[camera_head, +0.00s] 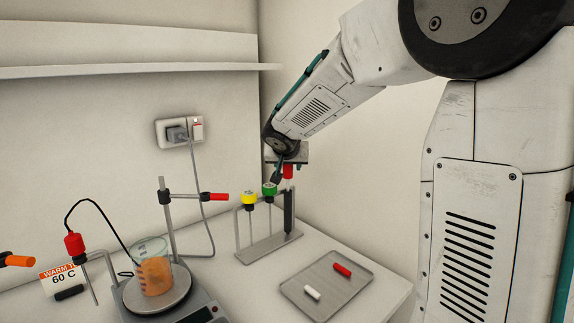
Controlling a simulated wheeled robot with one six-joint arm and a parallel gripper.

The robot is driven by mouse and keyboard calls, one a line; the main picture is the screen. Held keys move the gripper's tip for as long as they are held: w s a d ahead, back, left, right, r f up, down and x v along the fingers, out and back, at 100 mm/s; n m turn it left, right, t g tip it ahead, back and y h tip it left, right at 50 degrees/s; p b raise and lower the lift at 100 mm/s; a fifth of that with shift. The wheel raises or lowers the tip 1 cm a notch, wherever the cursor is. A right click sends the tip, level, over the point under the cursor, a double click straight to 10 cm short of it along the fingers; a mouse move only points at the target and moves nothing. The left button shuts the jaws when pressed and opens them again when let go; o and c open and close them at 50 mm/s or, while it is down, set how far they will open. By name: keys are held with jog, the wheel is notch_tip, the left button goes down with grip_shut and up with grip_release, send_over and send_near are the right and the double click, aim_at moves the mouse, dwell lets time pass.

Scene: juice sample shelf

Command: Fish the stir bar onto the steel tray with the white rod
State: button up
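A glass beaker of orange liquid (155,275) stands on a hotplate (128,300); I make out no stir bar inside. The steel tray (305,277) lies to the right, with a small white bar (312,292) and a small red bar (342,269) on it. A rack (262,248) behind the tray holds a yellow-topped rod (249,200), a green-topped rod (269,190) and a red-topped piece (288,171) with a pale neck above a dark sleeve. I cannot tell which is the white rod. My gripper (284,172) is at the red top, its fingers partly hidden.
A support post (167,220) with a red-ended clamp (213,196) rises behind the beaker. A wall socket (180,131) and shelf (130,69) are behind.

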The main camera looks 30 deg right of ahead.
grip_shut()
jog(key=shift+r, duration=0.7)
dwell(0.5)
notch_tip(320, 180, up, 15)
dwell(3.2)
jog(key=shift+r, duration=0.15)
